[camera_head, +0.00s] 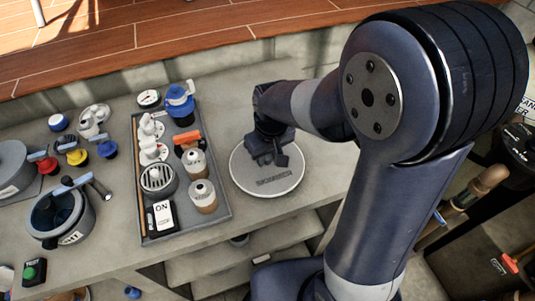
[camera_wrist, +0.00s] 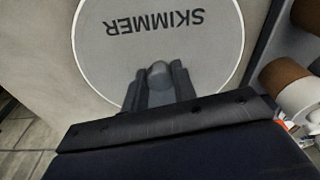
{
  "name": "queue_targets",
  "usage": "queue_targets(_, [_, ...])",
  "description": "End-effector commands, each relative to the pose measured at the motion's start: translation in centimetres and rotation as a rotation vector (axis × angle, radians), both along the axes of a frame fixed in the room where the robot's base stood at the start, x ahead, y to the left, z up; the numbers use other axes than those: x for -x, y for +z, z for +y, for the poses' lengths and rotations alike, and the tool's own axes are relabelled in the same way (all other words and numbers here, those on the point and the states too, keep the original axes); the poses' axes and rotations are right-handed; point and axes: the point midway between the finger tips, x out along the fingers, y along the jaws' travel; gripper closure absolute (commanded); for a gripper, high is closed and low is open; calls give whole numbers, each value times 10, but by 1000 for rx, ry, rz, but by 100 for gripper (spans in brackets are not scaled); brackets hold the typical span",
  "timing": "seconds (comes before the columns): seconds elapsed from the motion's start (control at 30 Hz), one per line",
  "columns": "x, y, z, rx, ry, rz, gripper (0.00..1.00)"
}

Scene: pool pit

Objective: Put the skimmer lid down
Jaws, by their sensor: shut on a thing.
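The skimmer lid (camera_head: 267,181) is a round, light grey disc with a pale rim. It lies flat at the counter surface, right of the dark tray, in the head view. The wrist view shows the lid (camera_wrist: 158,45) with the word SKIMMER upside down. My gripper (camera_head: 268,156) is over the lid's upper middle. In the wrist view, my gripper (camera_wrist: 160,82) has its two fingers shut on a rounded grey knob on the lid. Whether the lid touches the counter or hangs just above it I cannot tell.
Left of the lid, a dark tray (camera_head: 222,212) holds valves, capped jars, a grate and an ON switch box. A grey pot (camera_head: 60,218) and coloured valves stand further left. The stone counter (camera_head: 240,90) is clear behind the lid. Steps (camera_head: 225,268) drop away in front.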

Motion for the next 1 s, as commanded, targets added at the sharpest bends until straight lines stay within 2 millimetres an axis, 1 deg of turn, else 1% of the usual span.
queue_targets(0.23, [0, -1, 0, -1, 0, -2, 100])
queue_targets(0.37, [0, -5, 0, 0, 0, -1, 100])
queue_targets(0.4, [0, -4, 0, 0, 0, -1, 71])
queue_targets(0.6, [0, -4, 0, 0, 0, -1, 54])
queue_targets(0.63, [0, -4, 0, 0, 0, -1, 52])
queue_targets(0.87, [0, -3, 0, 0, 0, -1, 52])
queue_targets(1.0, [0, 6, 0, -1, 0, -4, 52])
